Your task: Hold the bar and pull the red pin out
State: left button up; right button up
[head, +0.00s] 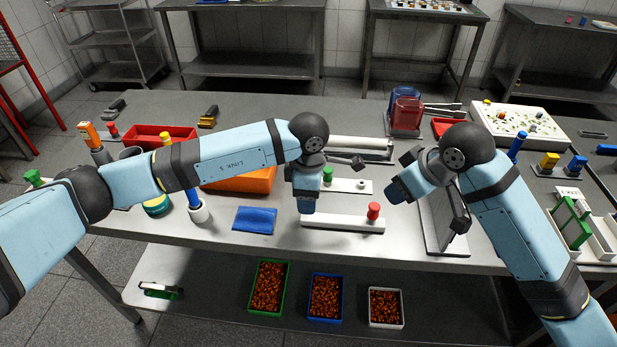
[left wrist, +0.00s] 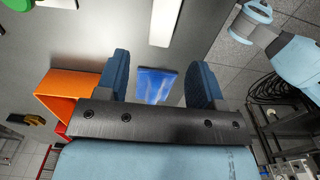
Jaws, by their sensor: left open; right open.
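A white bar (head: 335,222) lies on the table near its front edge. A red pin (head: 374,210) stands upright near the bar's right end. My left gripper (head: 307,200) points down, open and empty, over or just behind the bar's left end; I cannot tell its exact height. In the left wrist view its open fingers (left wrist: 158,82) frame a blue mat (left wrist: 155,88), with the white bar (left wrist: 165,20) ahead; the red pin is out of that view. My right gripper (head: 398,190) is open and empty, behind and right of the red pin.
Behind lies another white bar (head: 350,186) with a green pin (head: 327,175). An orange bin (head: 240,182) and the blue mat (head: 255,219) are to the left. A dark-edged panel (head: 440,220) is right of the bar. The table in front of the bar is clear.

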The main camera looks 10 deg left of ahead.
pick_arm(q)
notch_tip(320, 180, down, 7)
jog(key=shift+r, duration=0.1)
dwell(0.3)
jog(key=c, duration=1.1)
